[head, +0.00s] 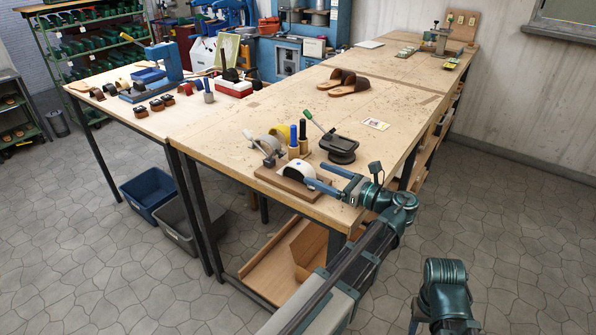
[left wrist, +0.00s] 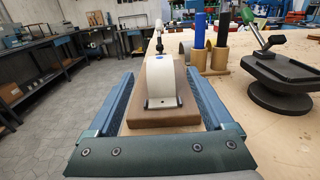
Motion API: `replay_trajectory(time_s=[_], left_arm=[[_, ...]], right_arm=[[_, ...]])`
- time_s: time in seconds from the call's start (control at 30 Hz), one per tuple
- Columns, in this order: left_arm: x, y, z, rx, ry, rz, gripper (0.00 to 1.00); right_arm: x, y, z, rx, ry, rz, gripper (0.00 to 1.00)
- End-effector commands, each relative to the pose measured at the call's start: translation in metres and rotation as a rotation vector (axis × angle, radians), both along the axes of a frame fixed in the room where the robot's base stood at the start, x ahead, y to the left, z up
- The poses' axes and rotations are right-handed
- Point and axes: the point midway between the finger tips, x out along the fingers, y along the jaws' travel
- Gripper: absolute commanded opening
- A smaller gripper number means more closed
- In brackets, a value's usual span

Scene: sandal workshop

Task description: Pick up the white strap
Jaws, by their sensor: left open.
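The white strap (head: 296,170) is bent in an arch over a brown wooden block (head: 283,185) near the table's front corner. In the left wrist view the strap (left wrist: 161,78) stands upright with a small blue mark on top and a metal piece at its foot. My left gripper (head: 316,174) is open and empty at the right side of the block. In its wrist view its two blue fingers appear on either side of the strap, with gaps at both sides. I cannot tell how far the tips reach along it. My right gripper is out of view.
A dark swivel stand (head: 340,148) with a green-handled lever is beside the strap. Brown sandals (head: 345,82) lie farther back. The table's right middle is mostly clear.

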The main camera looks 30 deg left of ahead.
Motion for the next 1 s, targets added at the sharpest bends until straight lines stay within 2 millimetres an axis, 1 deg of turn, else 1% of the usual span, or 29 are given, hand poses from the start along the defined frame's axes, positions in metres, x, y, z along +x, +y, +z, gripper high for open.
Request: replay_trajectory(time_s=[0.03,0.1,0.2,0.43,0.53,0.83,0.9,1.0], left_arm=[[0.0,0.008,0.0,0.0,0.0,0.001,0.85],[0.001,0.016,0.0,0.0,0.0,0.002,0.85],[0.002,0.023,0.0,0.0,0.0,-0.001,0.85],[0.002,0.026,0.0,0.0,0.0,-0.001,0.85],[0.002,0.032,0.001,0.0,0.0,0.001,0.85],[0.005,0.071,0.003,0.0,0.0,0.001,0.85],[0.006,0.076,0.003,0.0,0.0,0.0,0.85],[0.006,0.077,0.003,0.0,0.0,-0.001,0.85]], right_arm=[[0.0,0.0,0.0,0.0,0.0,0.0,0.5],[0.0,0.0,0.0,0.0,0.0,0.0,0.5],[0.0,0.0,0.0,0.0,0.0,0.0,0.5],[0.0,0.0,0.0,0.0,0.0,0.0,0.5],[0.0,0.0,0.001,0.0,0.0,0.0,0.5],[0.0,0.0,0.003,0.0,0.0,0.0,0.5],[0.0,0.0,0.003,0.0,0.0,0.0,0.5],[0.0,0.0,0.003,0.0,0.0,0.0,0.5]])
